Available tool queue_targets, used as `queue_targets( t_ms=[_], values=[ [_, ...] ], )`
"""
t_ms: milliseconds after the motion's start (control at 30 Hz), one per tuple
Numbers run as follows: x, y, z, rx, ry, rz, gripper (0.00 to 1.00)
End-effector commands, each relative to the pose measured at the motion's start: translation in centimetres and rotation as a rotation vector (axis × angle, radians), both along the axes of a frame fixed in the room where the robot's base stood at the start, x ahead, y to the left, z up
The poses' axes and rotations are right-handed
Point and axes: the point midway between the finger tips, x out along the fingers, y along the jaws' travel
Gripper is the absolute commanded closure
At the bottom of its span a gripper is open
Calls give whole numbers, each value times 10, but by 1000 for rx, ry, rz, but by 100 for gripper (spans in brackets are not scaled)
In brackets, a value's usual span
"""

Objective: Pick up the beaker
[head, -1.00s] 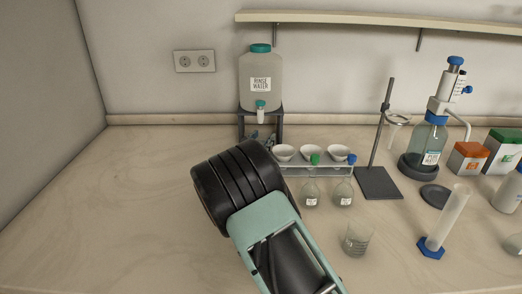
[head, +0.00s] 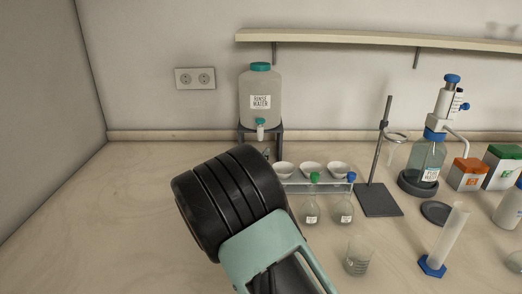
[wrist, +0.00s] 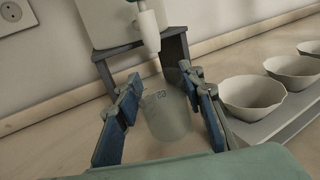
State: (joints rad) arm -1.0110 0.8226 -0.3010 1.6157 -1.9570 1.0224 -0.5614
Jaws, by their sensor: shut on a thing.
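A clear glass beaker (wrist: 168,120) with dark printed marks is between the blue-padded fingers of my gripper (wrist: 164,88) in the wrist view. The gripper is shut on it, a finger on each side. The beaker is in front of the dark stand, and the jug's tap shows just above it in the picture. I cannot tell whether its base touches the bench. In the head view my arm hides the held beaker and most of the gripper. Another glass beaker (head: 358,257) stands on the bench at the right of my arm.
The rinse water jug (head: 260,98) sits on its stand (head: 277,140). White bowls (head: 311,169) are on a rack, with two small flasks (head: 311,210) in front. A ring stand (head: 379,200), a measuring cylinder (head: 446,238) and bottles stand at right. The left bench is clear.

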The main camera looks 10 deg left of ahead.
Motion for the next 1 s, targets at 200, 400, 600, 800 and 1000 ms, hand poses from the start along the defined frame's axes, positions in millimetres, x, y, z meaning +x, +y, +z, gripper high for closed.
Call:
queue_targets(
  t_ms=[200, 400, 600, 800, 1000],
  values=[
    [-62, 10, 1, -1, 0, 4, 96],
    [-102, 15, 1, 0, -1, 3, 96],
    [-123, 18, 1, 1, -1, 1, 96],
    [-129, 18, 0, 0, -1, 0, 96],
    [-129, 18, 0, 0, -1, 0, 96]
  ],
)
